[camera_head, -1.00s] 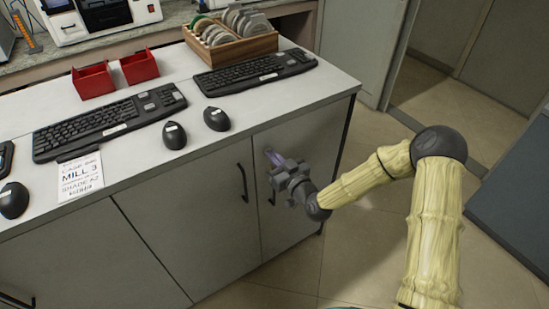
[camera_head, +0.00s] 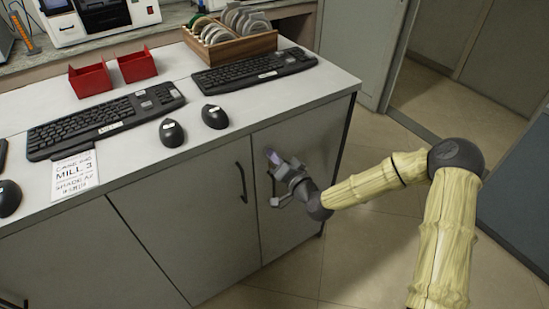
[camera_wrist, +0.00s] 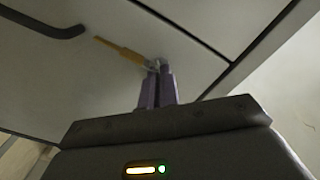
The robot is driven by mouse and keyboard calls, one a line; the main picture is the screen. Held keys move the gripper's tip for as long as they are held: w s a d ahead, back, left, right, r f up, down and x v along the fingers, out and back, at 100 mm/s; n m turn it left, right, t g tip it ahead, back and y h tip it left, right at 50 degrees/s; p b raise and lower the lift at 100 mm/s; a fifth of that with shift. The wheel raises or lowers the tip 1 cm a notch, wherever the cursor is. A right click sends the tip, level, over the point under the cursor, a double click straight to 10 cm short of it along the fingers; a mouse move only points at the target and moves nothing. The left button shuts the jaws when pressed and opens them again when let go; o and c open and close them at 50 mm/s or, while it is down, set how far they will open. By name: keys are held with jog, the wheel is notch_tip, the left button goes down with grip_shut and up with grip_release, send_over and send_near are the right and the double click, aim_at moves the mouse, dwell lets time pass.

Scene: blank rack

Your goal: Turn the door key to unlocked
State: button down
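The cabinet door (camera_head: 300,205) is the right-hand one under the counter, and it is closed. My gripper (camera_head: 272,158) reaches to its upper part in the head view. In the wrist view the two purple fingers of my gripper (camera_wrist: 159,82) are close together, with their tips at the small grey metal door key (camera_wrist: 152,66) near the door face. They appear shut on it. An orange-yellow tag (camera_wrist: 118,48) extends left from the key. The lock itself is mostly hidden behind the fingers, so I cannot tell the key's turn.
The counter (camera_head: 225,150) above holds keyboards, mice, red bins (camera_head: 137,66) and a wooden rack (camera_head: 235,45). The floor to the right is open.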

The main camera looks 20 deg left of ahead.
jog(key=shift+d+f+m+b, duration=0.1)
jog(key=shift+m+b, duration=0.1)
jog(key=shift+m, duration=1.95)
jog(key=shift+f+m+b, duration=0.1)
jog(key=shift+m+b, duration=0.1)
jog(key=shift+m, duration=1.95)
jog(key=c, duration=1.6)
grip_release()
jog(key=shift+c, duration=0.2)
jog(key=p+v, duration=0.7)
jog(key=v, duration=1)
